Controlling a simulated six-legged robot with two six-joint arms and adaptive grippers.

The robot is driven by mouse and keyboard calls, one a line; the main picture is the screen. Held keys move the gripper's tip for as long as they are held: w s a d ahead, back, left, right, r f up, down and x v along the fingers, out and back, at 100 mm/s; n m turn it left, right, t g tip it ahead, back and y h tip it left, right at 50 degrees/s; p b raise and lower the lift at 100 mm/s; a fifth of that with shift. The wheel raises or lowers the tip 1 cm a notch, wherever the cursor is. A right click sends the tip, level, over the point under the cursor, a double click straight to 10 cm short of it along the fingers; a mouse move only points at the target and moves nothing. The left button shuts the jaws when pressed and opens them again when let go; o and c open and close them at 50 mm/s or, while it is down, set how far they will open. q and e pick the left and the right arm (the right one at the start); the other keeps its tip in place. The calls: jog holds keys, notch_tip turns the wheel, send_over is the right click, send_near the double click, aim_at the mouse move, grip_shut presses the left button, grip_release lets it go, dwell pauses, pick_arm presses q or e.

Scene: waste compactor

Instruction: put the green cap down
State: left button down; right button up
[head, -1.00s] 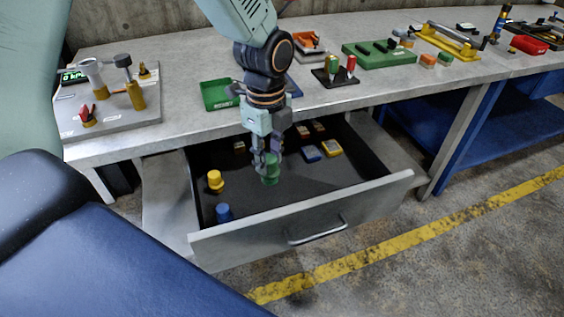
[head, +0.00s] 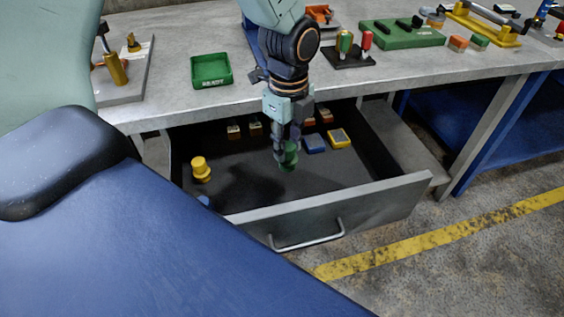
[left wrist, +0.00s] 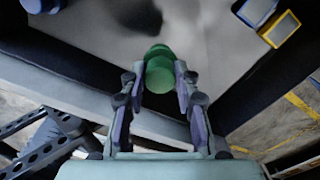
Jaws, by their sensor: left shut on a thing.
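The green cap (head: 289,157) is held between the fingers of my left gripper (head: 281,150), inside the open drawer (head: 330,209) in the head view. In the left wrist view the green cap (left wrist: 159,70) sits between both fingertips, with the drawer floor beyond it. My left gripper (left wrist: 160,80) is shut on it. I cannot tell whether the cap touches the drawer floor. My right gripper does not show.
A yellow cap (head: 201,170) stands at the drawer's left, with a blue cap (head: 204,201) partly hidden near the front. Blue (head: 314,143) and yellow blocks (head: 339,138) lie right of the gripper. A green tray (head: 211,71) stands on the bench.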

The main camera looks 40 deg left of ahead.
aim_at(286, 164)
pick_arm(q)
jog(key=f, duration=0.1)
jog(key=f+b, duration=0.1)
jog(key=f, duration=0.3)
jog(key=shift+s+a, duration=0.2)
jog(key=shift+a, duration=0.05)
jog(key=shift+d+f+b, duration=0.25)
jog(key=shift+f+b, duration=0.05)
jog(key=shift+f, duration=0.05)
jog(key=f, duration=0.1)
jog(key=f+b, duration=0.1)
jog(key=f, duration=0.1)
jog(key=shift+s+a+f, duration=0.1)
jog(key=shift+a+f, duration=0.05)
jog(key=shift+a, duration=0.05)
jog(key=shift+f, duration=0.1)
jog(key=shift+w+d, duration=0.15)
jog(key=shift+w, duration=0.05)
jog(key=shift+s, duration=0.1)
